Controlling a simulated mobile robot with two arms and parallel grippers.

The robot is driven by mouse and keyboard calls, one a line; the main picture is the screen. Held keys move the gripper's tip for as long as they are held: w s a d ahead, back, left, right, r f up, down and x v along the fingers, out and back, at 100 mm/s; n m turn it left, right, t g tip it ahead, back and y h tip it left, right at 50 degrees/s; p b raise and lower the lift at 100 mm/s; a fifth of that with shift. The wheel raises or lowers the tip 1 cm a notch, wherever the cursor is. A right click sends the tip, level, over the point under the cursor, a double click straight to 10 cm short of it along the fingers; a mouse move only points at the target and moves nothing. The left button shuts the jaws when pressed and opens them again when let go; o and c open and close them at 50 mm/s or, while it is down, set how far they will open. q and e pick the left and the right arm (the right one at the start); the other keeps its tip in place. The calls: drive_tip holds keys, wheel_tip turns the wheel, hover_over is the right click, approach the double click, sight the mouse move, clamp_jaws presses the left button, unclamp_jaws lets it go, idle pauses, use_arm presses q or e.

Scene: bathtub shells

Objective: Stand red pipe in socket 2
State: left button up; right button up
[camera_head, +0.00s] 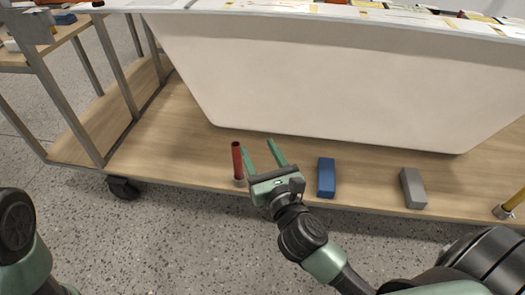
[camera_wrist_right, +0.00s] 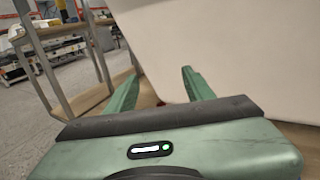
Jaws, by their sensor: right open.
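The red pipe (camera_head: 237,158) stands roughly upright at the left, its foot in a small pale socket (camera_head: 240,183) near the front edge of the wooden shelf. No number on the socket can be read. My right gripper (camera_head: 258,146) is open, just right of the pipe, with no object seen between its fingers. Its left finger is close to the pipe; whether they touch is unclear. The fingers also show open in the right wrist view (camera_wrist_right: 157,86), with a small reddish patch low between them that I cannot identify. My left gripper is out of view.
A blue block (camera_head: 326,178) and a grey block (camera_head: 413,188) lie on the shelf (camera_head: 180,150) to the right. A yellow pipe (camera_head: 517,199) stands in a socket (camera_head: 503,212) at the far right. The white tub shell (camera_head: 330,90) rises behind. Metal posts stand left.

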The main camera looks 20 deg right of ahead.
drive_tip(key=shift+n+y, duration=0.3)
drive_tip(key=shift+y, duration=0.1)
drive_tip(key=shift+s+a+r+p, duration=0.25)
drive_tip(key=shift+s+r, duration=0.35)
drive_tip(key=shift+s, duration=0.3)
drive_tip(key=shift+s+a+r+p, duration=0.1)
drive_tip(key=shift+s+a+r, duration=0.15)
drive_tip(key=shift+s+r, duration=0.5)
drive_tip(key=shift+s+f, duration=0.1)
drive_tip(key=shift+f, duration=0.05)
